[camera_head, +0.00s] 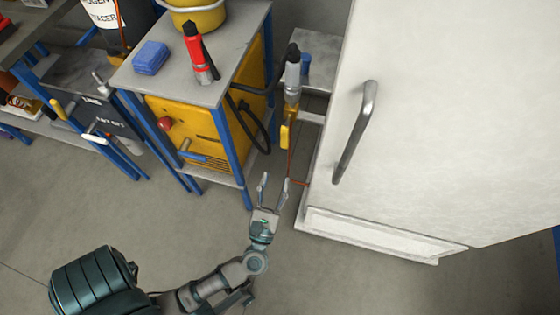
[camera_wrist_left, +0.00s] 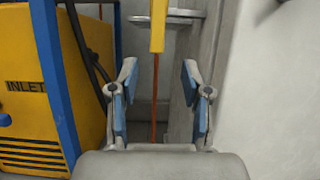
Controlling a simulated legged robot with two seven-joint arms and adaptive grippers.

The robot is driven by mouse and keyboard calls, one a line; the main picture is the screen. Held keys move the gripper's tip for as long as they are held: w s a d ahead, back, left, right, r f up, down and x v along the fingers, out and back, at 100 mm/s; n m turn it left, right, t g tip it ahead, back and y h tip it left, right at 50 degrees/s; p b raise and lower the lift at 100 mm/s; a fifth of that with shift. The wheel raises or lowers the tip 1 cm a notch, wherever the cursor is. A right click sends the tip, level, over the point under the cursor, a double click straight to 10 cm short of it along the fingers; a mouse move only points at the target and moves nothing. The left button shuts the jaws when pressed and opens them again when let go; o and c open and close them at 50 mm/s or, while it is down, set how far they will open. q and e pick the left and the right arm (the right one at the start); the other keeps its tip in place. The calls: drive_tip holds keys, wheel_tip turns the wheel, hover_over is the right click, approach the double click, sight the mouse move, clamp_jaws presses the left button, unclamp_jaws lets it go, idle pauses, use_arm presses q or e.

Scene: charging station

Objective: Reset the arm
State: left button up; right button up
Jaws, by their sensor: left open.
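My left gripper (camera_head: 273,190) is open, with its arm coming in from the lower left in the head view. Its two fingers point up toward the gap between the yellow machine (camera_head: 190,135) and the white cabinet (camera_head: 430,120). In the left wrist view the left gripper (camera_wrist_left: 160,90) shows blue pads spread apart with nothing held between them. A charging connector (camera_head: 291,75) with a yellow handle hangs beyond the fingertips; its yellow part (camera_wrist_left: 158,25) shows at the top of the wrist view. It looks apart from the fingers. My right gripper is not in view.
A metal-topped bench (camera_head: 150,100) with blue legs holds a red bottle (camera_head: 198,52), a blue sponge (camera_head: 151,57) and a yellow bucket (camera_head: 195,15). The cabinet has a metal handle (camera_head: 355,130). An orange cable (camera_wrist_left: 155,90) hangs down the gap.

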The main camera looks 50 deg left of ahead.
use_arm(q)
drive_tip(key=shift+s+d+f, duration=0.15)
drive_tip(key=shift+s+d, duration=0.05)
drive_tip(key=shift+s, duration=0.1)
idle(0.4)
